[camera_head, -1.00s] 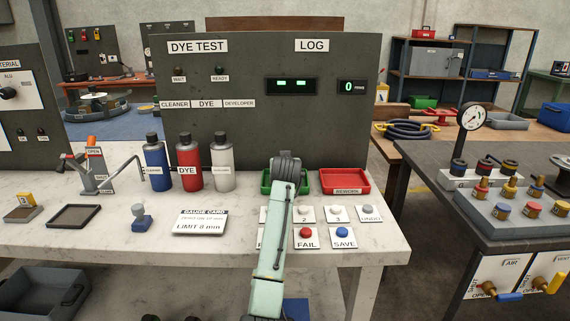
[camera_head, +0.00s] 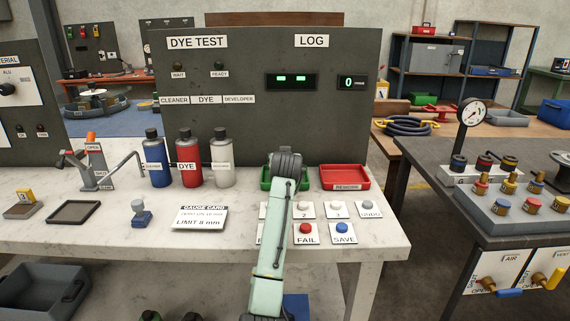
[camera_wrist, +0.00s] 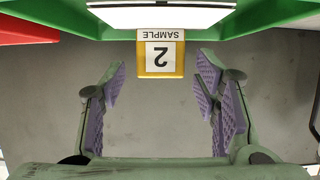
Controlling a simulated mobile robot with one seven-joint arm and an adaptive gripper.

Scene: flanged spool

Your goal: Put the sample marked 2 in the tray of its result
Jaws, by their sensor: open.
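The sample marked 2 (camera_wrist: 161,58) shows at the top of the wrist view as an upside-down yellow-framed tag beside a bright white plate. The plate appears to lie in the green tray (camera_wrist: 262,25), whose edges frame it. My gripper (camera_wrist: 162,70) is open, its purple-padded fingers apart on either side of the tag, with clear gaps. In the head view my arm hides the gripper, the sample and most of the green tray (camera_head: 266,178). The red tray (camera_head: 345,177), with a label that seems to read REWORK, is right of it; its corner also shows in the wrist view (camera_wrist: 28,32).
Another yellow-tagged piece (camera_head: 24,204) lies at the far left, its number unclear. Blue, red and white bottles stand at the panel (camera_head: 310,125). Buttons including FAIL (camera_head: 306,229) and SAVE (camera_head: 344,229) are right of my arm. The gauge card (camera_head: 200,218) is left of it.

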